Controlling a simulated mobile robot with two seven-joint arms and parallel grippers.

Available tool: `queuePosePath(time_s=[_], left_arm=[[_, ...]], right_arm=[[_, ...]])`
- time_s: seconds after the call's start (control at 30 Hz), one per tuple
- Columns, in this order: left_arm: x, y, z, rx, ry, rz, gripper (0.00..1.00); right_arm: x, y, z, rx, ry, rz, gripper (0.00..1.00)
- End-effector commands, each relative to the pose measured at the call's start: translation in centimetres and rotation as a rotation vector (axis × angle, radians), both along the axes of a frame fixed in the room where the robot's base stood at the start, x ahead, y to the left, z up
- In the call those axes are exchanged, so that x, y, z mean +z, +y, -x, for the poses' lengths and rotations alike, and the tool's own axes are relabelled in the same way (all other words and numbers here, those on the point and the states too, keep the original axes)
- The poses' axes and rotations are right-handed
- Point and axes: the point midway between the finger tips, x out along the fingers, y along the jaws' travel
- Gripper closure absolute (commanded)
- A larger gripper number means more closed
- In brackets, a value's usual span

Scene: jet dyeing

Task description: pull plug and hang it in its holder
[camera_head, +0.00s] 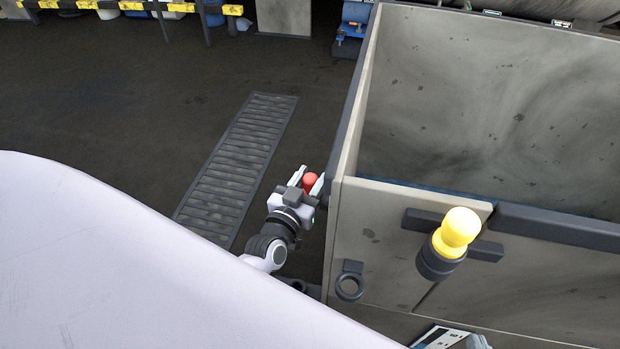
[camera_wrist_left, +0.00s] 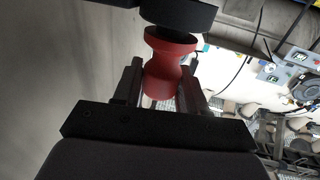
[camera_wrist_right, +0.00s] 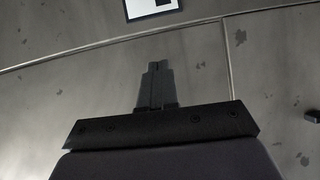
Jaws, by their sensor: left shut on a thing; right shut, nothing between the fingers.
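A red spool-shaped plug handle (camera_wrist_left: 170,62) is between the fingers of my left gripper (camera_wrist_left: 162,78), which is shut on it. A round black part (camera_wrist_left: 180,14) meets the handle's far end; I cannot tell whether it belongs to the plug. In the head view the red handle (camera_head: 310,181) shows between the fingers of my left gripper (camera_head: 308,179), beside the left edge of the grey tank. A dark ring holder (camera_head: 350,282) on the tank's front looks empty. My right gripper (camera_wrist_right: 157,85) is shut and empty, facing a grey panel; it is outside the head view.
A yellow knob (camera_head: 457,228) on a dark cylinder sticks out from the tank front (camera_head: 380,245). The tank's dark-capped left edge (camera_head: 350,100) is close to my left gripper. A floor grate (camera_head: 238,160) lies left, with open floor around it.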

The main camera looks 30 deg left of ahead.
Motion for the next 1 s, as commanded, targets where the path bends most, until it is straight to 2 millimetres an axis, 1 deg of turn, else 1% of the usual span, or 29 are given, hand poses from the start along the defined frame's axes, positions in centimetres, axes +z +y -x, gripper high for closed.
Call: queuePosePath(time_s=[0.17,0.2,0.27,0.3,0.57,0.67,0.77,0.87,1.0], left_arm=[[0.1,0.0,0.0,0.0,-0.002,0.0,0.91],[0.1,0.0,0.0,0.0,-0.002,0.0,0.52],[0.1,0.0,0.0,0.0,-0.002,0.0,0.33],[0.1,0.0,0.0,0.0,-0.002,0.0,0.29],[0.0,0.0,0.1,0.0,0.0,0.0,0.29],[0.0,0.0,0.5,0.0,0.001,-0.001,0.29],[0.1,-0.1,1.6,0.0,0.002,-0.001,0.29],[0.1,-0.2,3.2,-0.001,0.003,-0.001,0.29],[0.1,-0.3,5.1,-0.001,0.002,-0.001,0.29]], right_arm=[[0.0,0.0,0.0,-0.001,0.0,0.001,1.0],[0.0,0.0,0.0,-0.001,0.0,0.001,1.0],[0.0,-0.1,0.0,-0.001,0.0,0.001,1.0],[0.0,-0.1,0.0,-0.002,0.0,0.001,1.0],[0.0,-0.1,-0.1,-0.003,0.0,0.002,1.0],[0.2,-0.2,-0.1,-0.004,0.0,0.001,1.0],[0.4,-0.3,-0.1,-0.007,0.002,0.001,1.0],[0.5,-0.5,-0.1,-0.013,0.006,0.002,1.0],[0.0,-1.1,0.1,-0.026,0.024,0.008,1.0]])
